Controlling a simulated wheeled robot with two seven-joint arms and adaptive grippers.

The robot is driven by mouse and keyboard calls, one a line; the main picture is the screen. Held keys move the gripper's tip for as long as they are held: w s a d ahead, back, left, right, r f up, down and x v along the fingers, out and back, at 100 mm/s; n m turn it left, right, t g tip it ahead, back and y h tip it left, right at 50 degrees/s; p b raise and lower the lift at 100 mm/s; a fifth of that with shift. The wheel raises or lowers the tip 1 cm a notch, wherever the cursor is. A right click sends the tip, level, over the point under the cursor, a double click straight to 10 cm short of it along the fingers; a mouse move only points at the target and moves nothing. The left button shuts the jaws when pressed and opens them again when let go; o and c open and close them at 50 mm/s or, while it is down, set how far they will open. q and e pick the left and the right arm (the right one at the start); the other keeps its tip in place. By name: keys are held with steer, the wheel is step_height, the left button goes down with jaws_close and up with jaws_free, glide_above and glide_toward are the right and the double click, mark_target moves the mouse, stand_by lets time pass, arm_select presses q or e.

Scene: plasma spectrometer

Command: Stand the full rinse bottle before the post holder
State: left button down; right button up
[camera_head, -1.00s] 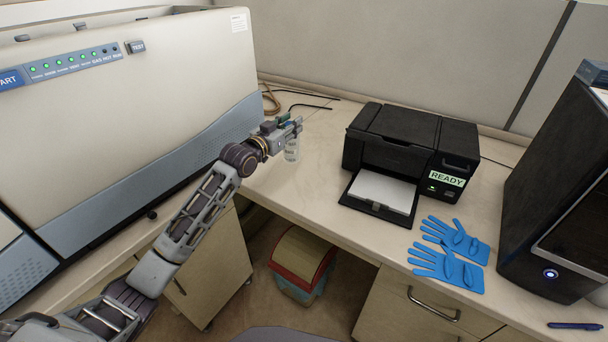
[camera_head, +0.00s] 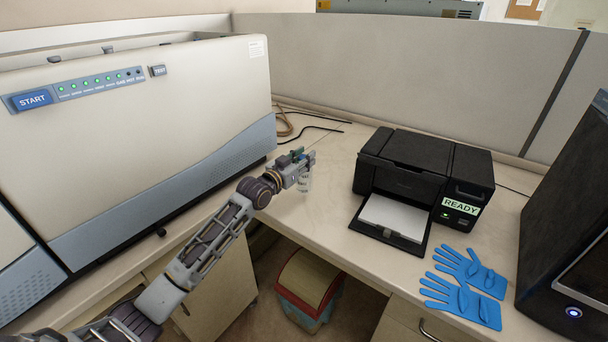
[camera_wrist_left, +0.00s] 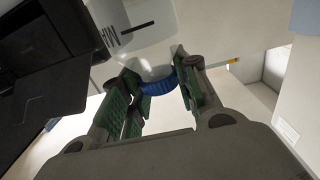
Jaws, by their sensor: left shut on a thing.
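The rinse bottle is a small clear bottle (camera_head: 304,184) under my left gripper (camera_head: 308,160) in the head view, over the desk between the large instrument and the printer. In the left wrist view its pale body (camera_wrist_left: 145,45) carries dark lettering, and its blue cap (camera_wrist_left: 158,87) lies between the green-padded fingers of my left gripper (camera_wrist_left: 160,82). The gripper is shut on the bottle at the cap end. I cannot tell whether the bottle's base touches the desk. I cannot make out a post holder. My right gripper is out of view.
A black printer (camera_head: 405,165) stands right of the bottle, with blue gloves (camera_head: 465,285) before it. The large instrument (camera_head: 150,130) fills the left. A dark cable (camera_head: 315,128) lies behind. Desk (camera_head: 300,222) before the bottle is clear up to its front edge.

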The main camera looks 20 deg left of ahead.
mark_target(304, 175)
arm_select(q)
steer(key=shift+f, duration=2.6)
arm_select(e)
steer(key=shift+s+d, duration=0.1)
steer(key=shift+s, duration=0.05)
